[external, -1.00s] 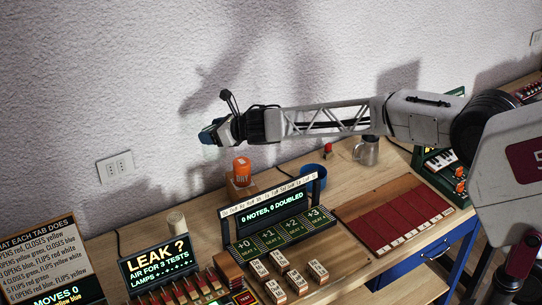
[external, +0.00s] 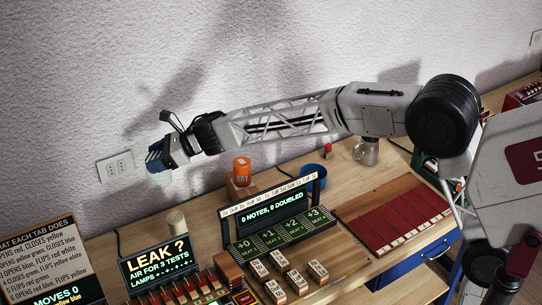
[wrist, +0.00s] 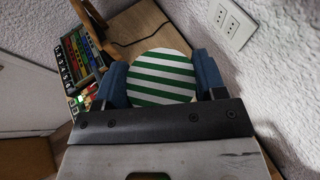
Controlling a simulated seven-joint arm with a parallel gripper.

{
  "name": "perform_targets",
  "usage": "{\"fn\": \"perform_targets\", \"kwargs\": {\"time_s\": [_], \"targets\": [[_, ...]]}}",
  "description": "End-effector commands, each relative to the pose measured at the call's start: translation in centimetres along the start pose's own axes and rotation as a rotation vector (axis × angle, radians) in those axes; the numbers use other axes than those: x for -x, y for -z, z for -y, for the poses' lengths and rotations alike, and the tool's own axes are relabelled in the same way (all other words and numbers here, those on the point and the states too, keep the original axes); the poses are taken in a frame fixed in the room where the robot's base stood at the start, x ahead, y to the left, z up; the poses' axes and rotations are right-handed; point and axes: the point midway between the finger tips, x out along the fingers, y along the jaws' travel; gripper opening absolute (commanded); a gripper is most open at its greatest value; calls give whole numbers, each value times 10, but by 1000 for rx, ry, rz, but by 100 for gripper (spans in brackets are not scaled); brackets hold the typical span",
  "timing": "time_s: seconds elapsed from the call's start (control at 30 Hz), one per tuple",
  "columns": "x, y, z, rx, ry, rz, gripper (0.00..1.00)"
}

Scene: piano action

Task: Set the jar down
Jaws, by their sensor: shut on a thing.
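My gripper (external: 161,157) is at the left end of my arm, in front of the wall and above the left part of the bench. In the wrist view its two blue fingers (wrist: 160,84) are shut on either side of a round thing with green and white diagonal stripes, which I take to be the jar (wrist: 162,68). I see its round striped face; the rest of it is hidden. In the external view the gripper mostly hides it. It is held in the air, clear of the bench.
The wooden bench (external: 205,208) has a "LEAK ?" display (external: 157,258), a cream cylinder (external: 176,221), an orange DRY container (external: 241,170) on a wooden block, a blue cup (external: 313,174) and a metal mug (external: 366,151). A wall socket (external: 115,167) is behind. Bare wood shows beside the cream cylinder.

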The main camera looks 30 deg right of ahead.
Motion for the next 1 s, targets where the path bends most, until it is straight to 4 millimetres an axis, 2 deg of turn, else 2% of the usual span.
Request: {"fn": "perform_targets", "kwargs": {"time_s": [0.03, 0.2, 0.6, 0.93, 1.0], "targets": [[-13, -4, -11, 20, -47, 0, 21], [-42, -17, -46, 79, -188, 1, 21], [-83, -34, -104, 172, -412, 1, 21], [-107, 27, -102, 169, -411, -1, 21], [-114, 45, -102, 168, -411, -2, 21]]}}
